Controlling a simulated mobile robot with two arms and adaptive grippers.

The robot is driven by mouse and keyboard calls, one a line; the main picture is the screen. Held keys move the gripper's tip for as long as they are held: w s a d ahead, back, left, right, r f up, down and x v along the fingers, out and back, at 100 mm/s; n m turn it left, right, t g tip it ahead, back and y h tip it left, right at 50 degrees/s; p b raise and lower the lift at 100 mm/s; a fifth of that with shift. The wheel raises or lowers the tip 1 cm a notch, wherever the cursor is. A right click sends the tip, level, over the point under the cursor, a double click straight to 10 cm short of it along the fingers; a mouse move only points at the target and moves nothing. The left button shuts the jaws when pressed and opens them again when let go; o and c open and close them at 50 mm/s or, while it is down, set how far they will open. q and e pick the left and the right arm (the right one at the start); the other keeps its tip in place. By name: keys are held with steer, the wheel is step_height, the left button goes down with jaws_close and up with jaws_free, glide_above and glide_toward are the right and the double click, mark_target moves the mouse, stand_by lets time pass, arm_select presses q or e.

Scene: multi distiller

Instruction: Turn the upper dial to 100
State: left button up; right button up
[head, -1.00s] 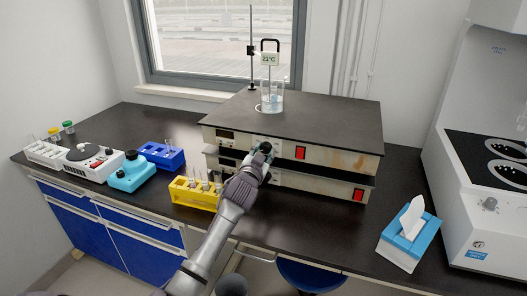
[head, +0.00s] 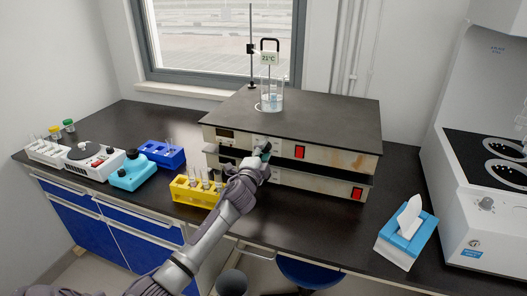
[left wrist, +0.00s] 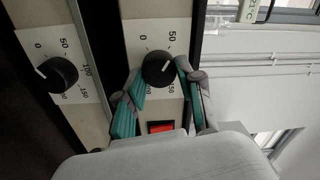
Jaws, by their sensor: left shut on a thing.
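The upper dial (left wrist: 158,68) is a black round knob on a white scale plate. In the left wrist view, which is turned sideways, my left gripper (left wrist: 160,82) is shut on it, with teal pads on either side. Its white mark seems to point to the upper right, past the 50; the 100 is hidden by a finger. The lower dial (left wrist: 57,75) is a similar knob, apart from the gripper, its mark on the 0 side. In the head view my left gripper (head: 262,152) is at the front of the upper unit (head: 330,157). My right gripper is not in view.
A beaker (head: 270,97) with a thermometer reading 21°C stands on the upper unit. Red switches (head: 299,152) sit right of the dials. A yellow tube rack (head: 196,188) stands left of my arm, a tissue box (head: 408,236) to the right. The bench between box and units is clear.

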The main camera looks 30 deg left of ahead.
arm_select(q)
steer(key=m, duration=0.6)
steer(key=shift+f+h+p, duration=0.15)
steer(key=shift+h+p, duration=0.15)
steer(key=shift+p, duration=0.05)
steer(key=m+p, duration=0.1)
steer(key=m, duration=0.4)
steer(key=shift+m, duration=0.4)
steer(key=shift+f, duration=0.1)
steer(key=o, duration=1.2)
steer(key=shift+c, duration=0.2)
steer(key=shift+s, duration=0.1)
steer(key=v, duration=1.2)
steer(key=shift+a, duration=0.2)
